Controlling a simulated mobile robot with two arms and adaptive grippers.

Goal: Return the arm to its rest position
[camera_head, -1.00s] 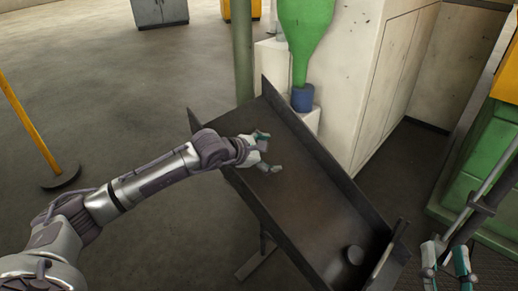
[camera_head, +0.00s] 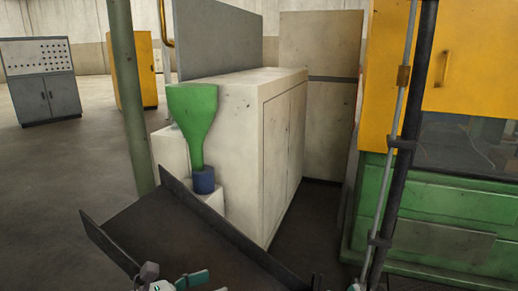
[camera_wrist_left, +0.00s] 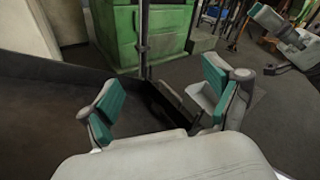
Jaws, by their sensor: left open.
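My left gripper (camera_head: 178,284) shows only in part at the bottom edge of the head view, over the dark metal chute (camera_head: 165,235). In the left wrist view its two teal-padded fingers (camera_wrist_left: 163,102) stand wide apart with nothing between them. The chute (camera_wrist_left: 45,125) fills the left of that view, below and beside the fingers. A small part of my right gripper (camera_head: 355,286) shows at the bottom of the head view; its fingers are mostly cut off. My arm links are out of the head view.
A dark upright post (camera_head: 405,145) stands before the green and yellow machine (camera_head: 445,200). Open floor (camera_head: 60,190) lies at left.

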